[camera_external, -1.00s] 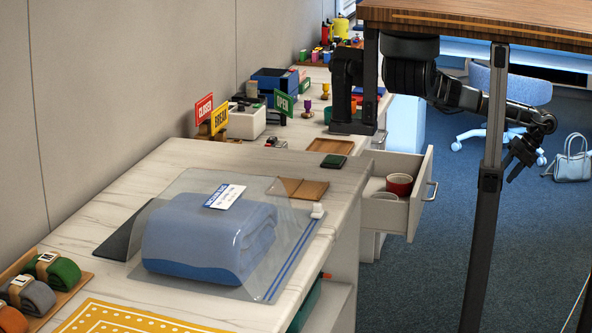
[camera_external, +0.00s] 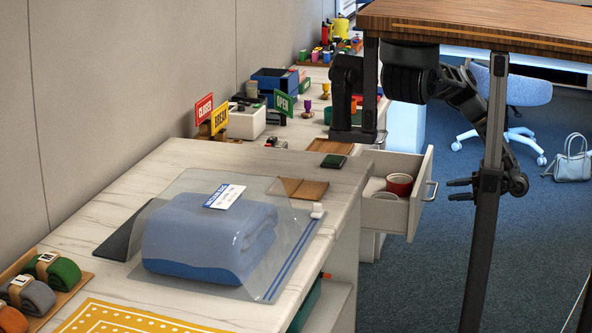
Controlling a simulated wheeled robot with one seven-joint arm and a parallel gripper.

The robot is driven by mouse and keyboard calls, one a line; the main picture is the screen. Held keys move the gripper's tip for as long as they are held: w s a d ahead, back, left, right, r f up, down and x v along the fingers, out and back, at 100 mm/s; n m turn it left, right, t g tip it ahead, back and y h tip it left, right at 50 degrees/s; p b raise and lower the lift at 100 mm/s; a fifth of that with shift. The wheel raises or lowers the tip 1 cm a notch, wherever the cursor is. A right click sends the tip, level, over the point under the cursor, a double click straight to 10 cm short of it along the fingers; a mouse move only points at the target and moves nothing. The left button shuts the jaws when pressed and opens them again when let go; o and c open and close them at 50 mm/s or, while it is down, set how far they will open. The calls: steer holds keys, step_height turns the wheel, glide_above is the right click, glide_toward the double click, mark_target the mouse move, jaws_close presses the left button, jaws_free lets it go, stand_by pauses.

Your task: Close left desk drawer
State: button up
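A white desk drawer (camera_external: 387,213) stands pulled out from the white desk, to the right of the marble-look counter. Its metal handle (camera_external: 431,190) is on the front panel at the right. A red-and-white cup (camera_external: 399,184) and a pale cup beside it sit inside the drawer. My gripper (camera_external: 455,189) is just right of the handle in the picture, its fingers pointing left toward the drawer front. The two fingers are apart with nothing between them. A gap shows between fingertips and handle. The table leg hides part of my wrist.
A wooden table top (camera_external: 470,22) and its dark leg (camera_external: 485,210) stand in front of my arm. A blue chair (camera_external: 520,88) and a pale handbag (camera_external: 571,164) are on the right. Blue carpet is open below the drawer.

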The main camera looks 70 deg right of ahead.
steer(key=shift+x, duration=2.65)
steer(key=shift+c, duration=0.4)
jaws_close()
